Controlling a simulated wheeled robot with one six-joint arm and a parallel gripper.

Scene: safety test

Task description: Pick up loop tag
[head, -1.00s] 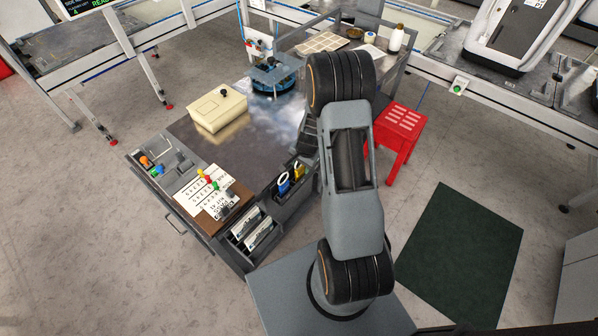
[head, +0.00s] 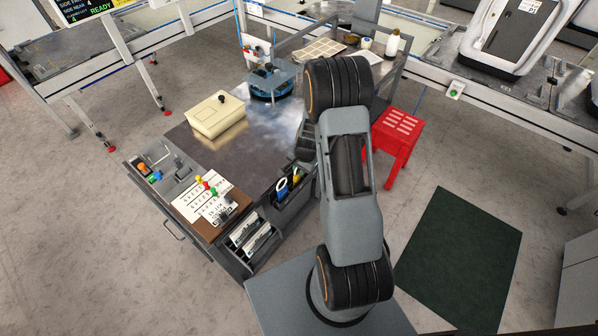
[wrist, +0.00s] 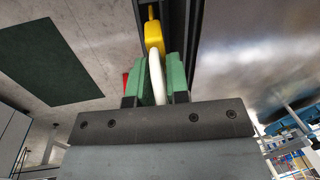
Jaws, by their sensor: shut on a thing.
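My gripper (wrist: 156,80) has green finger pads and is shut on a thin white piece in the wrist view, which looks like the loop of the loop tag (wrist: 157,78) seen edge-on. A yellow item (wrist: 154,35) stands just beyond the fingertips. In the head view, a white loop with a blue part (head: 282,187) stands in a dark bin (head: 293,203) at the bench's front edge, beside something yellow. My arm hides most of my gripper there, so contact cannot be checked from that side.
A cream box (head: 215,116) sits on the shiny bench top (head: 245,150). A board with coloured pegs (head: 209,200) lies at the bench's left front, above a rack of cards (head: 250,240). A red stool (head: 396,136) stands right of my arm. A dark green mat (head: 465,260) lies on the floor.

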